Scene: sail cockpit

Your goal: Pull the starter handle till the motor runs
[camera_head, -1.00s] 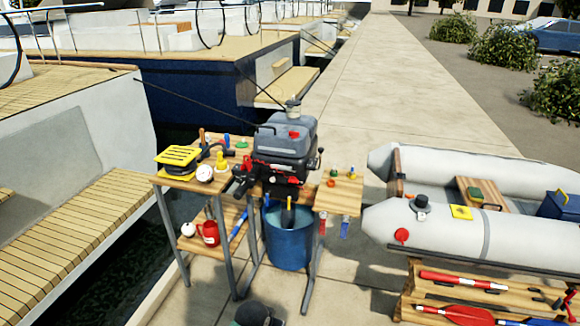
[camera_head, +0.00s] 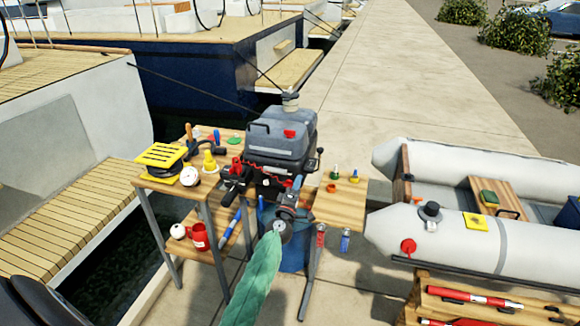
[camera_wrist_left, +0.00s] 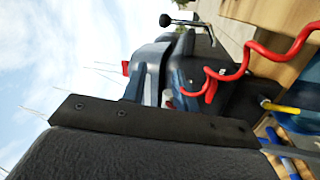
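The grey outboard motor (camera_head: 280,140) stands on a wooden stand behind a blue bucket (camera_head: 292,262). Its red coiled cord (camera_head: 262,171) hangs across the front. In the left wrist view the motor (camera_wrist_left: 150,62) and red cord (camera_wrist_left: 262,52) are close. I cannot pick out the starter handle; my gripper covers part of the motor's lower front. My left gripper (camera_head: 291,200), on a green-sleeved arm, is in front of the motor's lower part. Only a dark finger part fills the wrist view's lower left, so its opening does not show. My right gripper is not in view.
A grey inflatable boat (camera_head: 465,235) lies right. Open pavement (camera_head: 385,90) runs behind.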

